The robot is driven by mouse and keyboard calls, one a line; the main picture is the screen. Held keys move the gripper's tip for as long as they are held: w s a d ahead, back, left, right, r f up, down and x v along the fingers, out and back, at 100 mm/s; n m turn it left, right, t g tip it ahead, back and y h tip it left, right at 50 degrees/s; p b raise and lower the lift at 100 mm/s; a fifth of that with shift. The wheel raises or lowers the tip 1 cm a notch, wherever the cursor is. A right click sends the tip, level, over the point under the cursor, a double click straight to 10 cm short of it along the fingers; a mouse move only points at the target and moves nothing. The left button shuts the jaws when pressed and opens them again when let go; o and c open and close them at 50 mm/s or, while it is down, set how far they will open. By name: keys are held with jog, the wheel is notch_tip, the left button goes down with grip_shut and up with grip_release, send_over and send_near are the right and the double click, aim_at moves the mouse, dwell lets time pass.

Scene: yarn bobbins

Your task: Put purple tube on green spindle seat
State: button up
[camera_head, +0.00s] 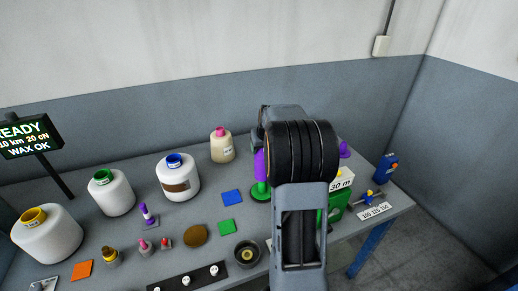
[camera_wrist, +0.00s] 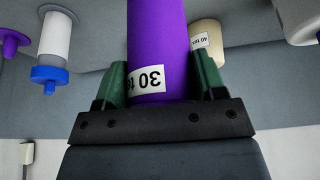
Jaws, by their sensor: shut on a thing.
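My gripper (camera_wrist: 161,78) is shut on the purple tube (camera_wrist: 158,45), with one green finger on each side of it. The tube carries a white label with "30" on it, upside down in the wrist view. In the head view the purple tube (camera_head: 260,165) stands roughly upright, directly above the green spindle seat (camera_head: 260,194), partly behind my arm. Its lower end is at or just over the top of the seat; I cannot tell whether it is seated. My fingers are hidden behind my wrist in the head view.
Cones with yellow (camera_head: 47,234), green (camera_head: 111,192), blue (camera_head: 178,177) and pink (camera_head: 222,146) tops stand on the table. A green box (camera_head: 336,208) and another purple piece (camera_head: 345,149) are right of my arm.

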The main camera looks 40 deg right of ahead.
aim_at(263, 164)
jog(key=shift+s+f+b, duration=0.1)
jog(key=shift+s+b, duration=0.15)
jog(key=shift+b, duration=0.05)
jog(key=shift+f+b, duration=3.05)
jog(key=shift+f, duration=0.65)
jog(key=shift+f+b, duration=0.3)
jog(key=o, duration=1.2)
jog(key=v, duration=1.4)
jog(key=shift+f+b, duration=0.1)
jog(key=shift+b, duration=0.2)
jog(key=shift+a, duration=0.1)
